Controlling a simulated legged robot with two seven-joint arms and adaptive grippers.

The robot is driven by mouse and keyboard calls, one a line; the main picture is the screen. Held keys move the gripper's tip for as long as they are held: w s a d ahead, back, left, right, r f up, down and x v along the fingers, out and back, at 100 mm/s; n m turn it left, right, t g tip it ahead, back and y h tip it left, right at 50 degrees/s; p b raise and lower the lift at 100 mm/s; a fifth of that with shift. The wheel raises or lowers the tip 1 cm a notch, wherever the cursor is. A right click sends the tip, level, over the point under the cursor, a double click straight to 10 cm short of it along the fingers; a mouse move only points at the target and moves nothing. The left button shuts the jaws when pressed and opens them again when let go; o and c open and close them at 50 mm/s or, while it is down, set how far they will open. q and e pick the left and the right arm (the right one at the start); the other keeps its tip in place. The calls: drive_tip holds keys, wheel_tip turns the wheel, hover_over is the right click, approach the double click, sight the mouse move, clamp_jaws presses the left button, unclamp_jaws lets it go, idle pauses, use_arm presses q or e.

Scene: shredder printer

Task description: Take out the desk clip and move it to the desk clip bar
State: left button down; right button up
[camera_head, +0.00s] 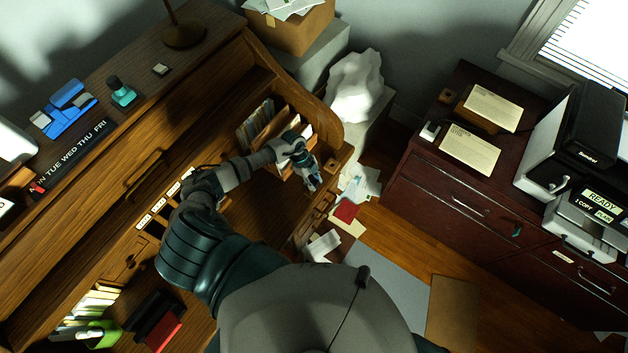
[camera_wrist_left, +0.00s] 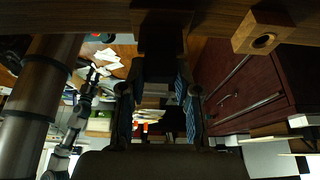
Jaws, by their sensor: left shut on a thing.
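My left gripper (camera_head: 311,178) is over the right end of the wooden desk, beside the upright folders. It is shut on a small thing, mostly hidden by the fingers. In the left wrist view, the two fingers of my left gripper (camera_wrist_left: 158,98) stand apart, with dark shapes between them. I cannot tell clearly that the held thing is the desk clip. The desk clip bar (camera_head: 72,157), black with weekday names, lies on the desk's top at the left. A small red piece (camera_head: 39,187) sits at its near end. What looks like my right arm shows in the left wrist view (camera_wrist_left: 85,98).
Folders (camera_head: 262,125) stand in the desk's cubby. A wooden block with a hole (camera_head: 330,164) is at the desk's right corner. A teal stamp (camera_head: 122,92) and blue items (camera_head: 68,108) lie near the bar. Papers (camera_head: 360,190) litter the floor. A dark red cabinet (camera_head: 460,190) stands right.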

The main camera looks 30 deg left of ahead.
use_arm(q)
drive_tip(key=c, duration=0.7)
unclamp_jaws()
drive_tip(key=shift+c, duration=0.2)
drive_tip(key=v, duration=1.2)
drive_tip(key=shift+f, duration=0.1)
